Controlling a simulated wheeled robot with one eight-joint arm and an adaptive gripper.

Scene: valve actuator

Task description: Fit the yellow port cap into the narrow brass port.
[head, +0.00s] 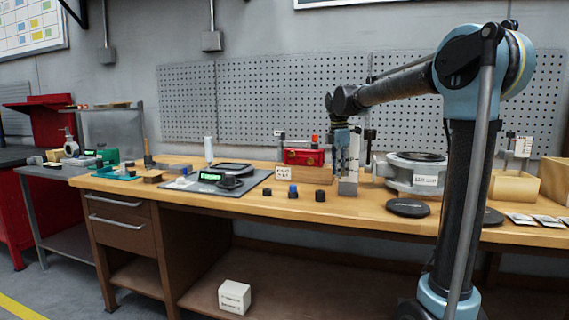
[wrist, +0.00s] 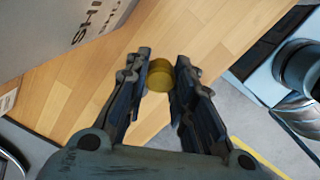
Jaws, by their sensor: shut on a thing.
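My gripper (wrist: 161,68) is shut on the yellow port cap (wrist: 160,78), which sits between the fingertips in the wrist view, with wooden bench top behind it. In the head view my gripper (head: 348,150) hangs over the bench, above or in front of a grey upright block. I cannot make out the cap there. A red block (head: 304,157) with fittings on top stands on a wooden base just left of my gripper. I cannot pick out the narrow brass port in either view.
A grey round housing (head: 413,172) with a label stands right of my gripper, and a black disc (head: 408,208) lies before it. Small dark knobs and a blue-topped one (head: 293,192) stand along the front edge. A dark mat (head: 212,180) lies left.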

